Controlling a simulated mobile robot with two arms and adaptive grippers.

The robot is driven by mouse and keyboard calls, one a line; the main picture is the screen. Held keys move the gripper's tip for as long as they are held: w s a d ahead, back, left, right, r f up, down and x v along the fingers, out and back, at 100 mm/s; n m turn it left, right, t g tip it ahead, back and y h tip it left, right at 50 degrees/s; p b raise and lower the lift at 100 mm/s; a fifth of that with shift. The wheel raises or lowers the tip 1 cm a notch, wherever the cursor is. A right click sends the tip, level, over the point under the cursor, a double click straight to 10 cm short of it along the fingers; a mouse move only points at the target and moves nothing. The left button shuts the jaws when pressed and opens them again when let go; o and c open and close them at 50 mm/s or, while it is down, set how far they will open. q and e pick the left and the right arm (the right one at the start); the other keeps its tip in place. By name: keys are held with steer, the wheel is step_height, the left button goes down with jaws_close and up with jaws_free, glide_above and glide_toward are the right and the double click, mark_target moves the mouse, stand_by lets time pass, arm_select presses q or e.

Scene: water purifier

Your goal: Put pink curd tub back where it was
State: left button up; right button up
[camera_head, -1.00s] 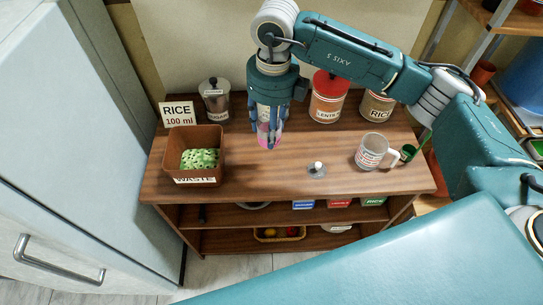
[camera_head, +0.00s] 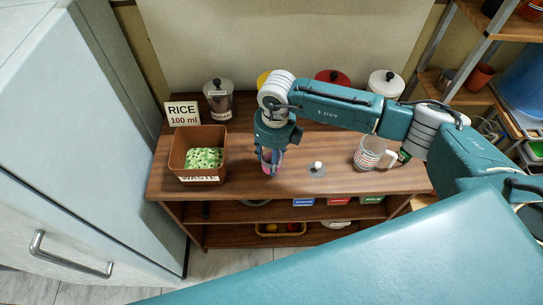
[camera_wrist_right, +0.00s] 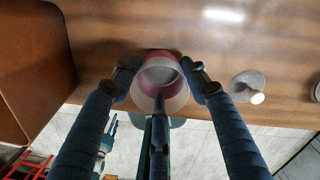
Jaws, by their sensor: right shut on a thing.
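My right gripper (camera_head: 270,158) is shut on the pink curd tub (camera_wrist_right: 147,101), pointing down over the middle of the wooden counter (camera_head: 330,185). In the right wrist view its fingers (camera_wrist_right: 158,85) close around the tub from several sides. The tub is pink with a pale rim and is mostly hidden by the fingers in the head view. It is upright, at or just above the counter top; I cannot tell whether it touches. My left gripper is not in view.
A brown waste bin (camera_head: 180,145) with green bits stands left of the gripper. A small silver lid with a white knob (camera_head: 317,167) lies to the right, then a glass measuring mug (camera_head: 368,154). Canisters (camera_head: 219,98) and a rice sign (camera_head: 183,113) stand behind. The counter's front edge is close.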

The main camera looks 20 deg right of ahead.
steer(key=shift+f, duration=0.15)
steer(key=o, duration=1.3)
